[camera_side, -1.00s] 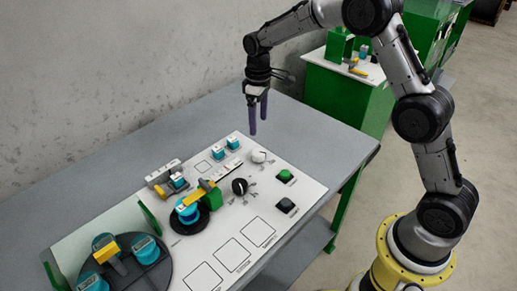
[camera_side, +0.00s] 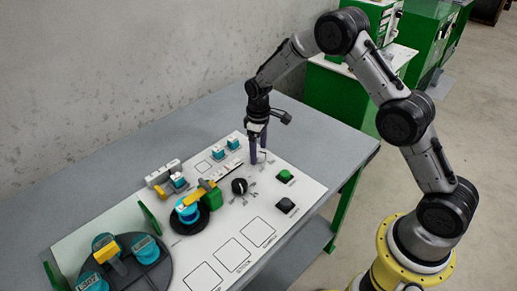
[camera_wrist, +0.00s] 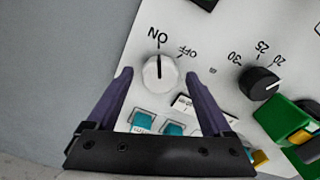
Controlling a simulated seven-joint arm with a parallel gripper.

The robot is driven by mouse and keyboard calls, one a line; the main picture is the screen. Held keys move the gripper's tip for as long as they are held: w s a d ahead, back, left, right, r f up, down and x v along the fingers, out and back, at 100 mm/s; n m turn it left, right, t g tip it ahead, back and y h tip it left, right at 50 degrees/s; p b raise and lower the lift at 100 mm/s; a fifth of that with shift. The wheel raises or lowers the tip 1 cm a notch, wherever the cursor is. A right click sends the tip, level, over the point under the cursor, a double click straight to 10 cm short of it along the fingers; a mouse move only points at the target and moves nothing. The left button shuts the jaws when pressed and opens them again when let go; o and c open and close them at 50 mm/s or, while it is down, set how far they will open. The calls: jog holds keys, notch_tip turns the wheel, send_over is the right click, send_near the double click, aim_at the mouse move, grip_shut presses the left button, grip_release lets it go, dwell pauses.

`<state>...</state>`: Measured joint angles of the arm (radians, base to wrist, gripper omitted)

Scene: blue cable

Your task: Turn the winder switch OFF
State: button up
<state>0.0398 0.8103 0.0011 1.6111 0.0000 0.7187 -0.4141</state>
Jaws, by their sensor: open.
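The winder switch is a white round knob (camera_wrist: 159,72) on the white panel, with ON and OFF printed beside it in the wrist view. Its dark pointer line is nearer the ON label than the OFF label. My gripper (camera_wrist: 160,76) is open, with one purple finger on each side of the knob in that view; I cannot tell whether either touches it. In the side view my gripper (camera_side: 258,160) is low over the panel, pointing down, and its fingers hide most of the knob.
A black dial (camera_side: 239,186) with number marks sits close by; it also shows in the wrist view (camera_wrist: 259,83). Green (camera_side: 285,176) and black (camera_side: 286,205) buttons lie to the right. Turquoise-and-white blocks (camera_side: 218,152) stand left of my gripper. A turquoise spool (camera_side: 187,212) stands further left.

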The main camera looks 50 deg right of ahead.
grip_shut()
jog(key=shift+m, duration=0.5)
jog(key=m, duration=0.5)
jog(key=shift+r+m, duration=0.1)
jog(key=shift+m, duration=0.2)
jog(key=m, duration=0.5)
jog(key=shift+m, duration=0.4)
grip_release()
